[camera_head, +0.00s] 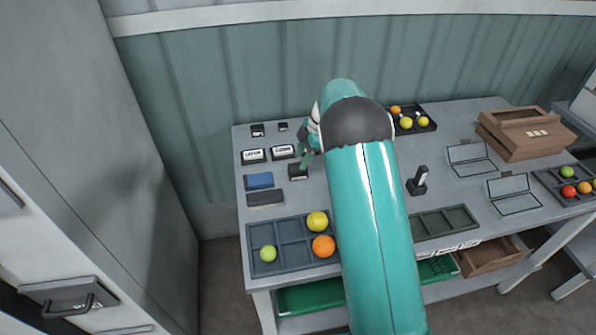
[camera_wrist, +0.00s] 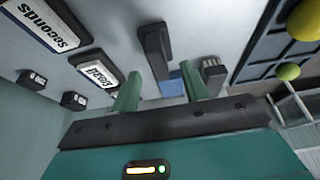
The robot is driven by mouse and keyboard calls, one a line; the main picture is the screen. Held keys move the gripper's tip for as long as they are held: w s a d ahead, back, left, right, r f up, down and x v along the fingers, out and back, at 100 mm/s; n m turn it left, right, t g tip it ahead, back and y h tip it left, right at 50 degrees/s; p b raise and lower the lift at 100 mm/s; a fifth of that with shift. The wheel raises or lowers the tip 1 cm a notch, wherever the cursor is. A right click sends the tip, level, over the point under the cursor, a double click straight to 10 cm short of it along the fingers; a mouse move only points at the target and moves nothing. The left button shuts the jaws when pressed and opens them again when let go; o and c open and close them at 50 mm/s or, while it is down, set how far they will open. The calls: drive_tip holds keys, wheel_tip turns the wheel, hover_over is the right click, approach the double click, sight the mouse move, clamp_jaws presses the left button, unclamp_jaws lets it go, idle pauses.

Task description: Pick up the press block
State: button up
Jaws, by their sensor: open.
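A small dark block (camera_head: 298,172), likely the press block, sits on the table just below my gripper (camera_head: 307,157) in the head view. The wrist view shows a dark block with a long raised part (camera_wrist: 153,45) beyond my gripper (camera_wrist: 160,90), lying in line with the gap between the fingers. The green fingers are apart, with nothing held between them. My arm hides part of the table in the head view. Another dark block with an upright handle (camera_head: 417,182) stands right of my arm; I cannot tell for sure which one is named.
Label blocks (camera_head: 254,155), a blue pad (camera_head: 259,180) and a dark brush-like block (camera_head: 265,198) lie left of my arm. A divided tray (camera_head: 285,262) with fruit is in front. A dark fruit tray (camera_head: 433,129) stands at the back.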

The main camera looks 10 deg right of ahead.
sight(297, 164)
drive_tip(key=shift+x, duration=2)
clamp_jaws()
drive_tip(key=shift+w, duration=0.1)
drive_tip(key=shift+r, duration=0.45)
drive_tip(key=r, duration=0.3)
drive_tip(key=shift+s+d, duration=0.1)
drive_tip(key=shift+s, duration=0.15)
drive_tip(key=s+d+r, duration=0.2)
drive_tip(key=s+r, duration=0.7)
drive_tip(key=s, duration=0.4)
drive_tip(key=shift+s, duration=0.2)
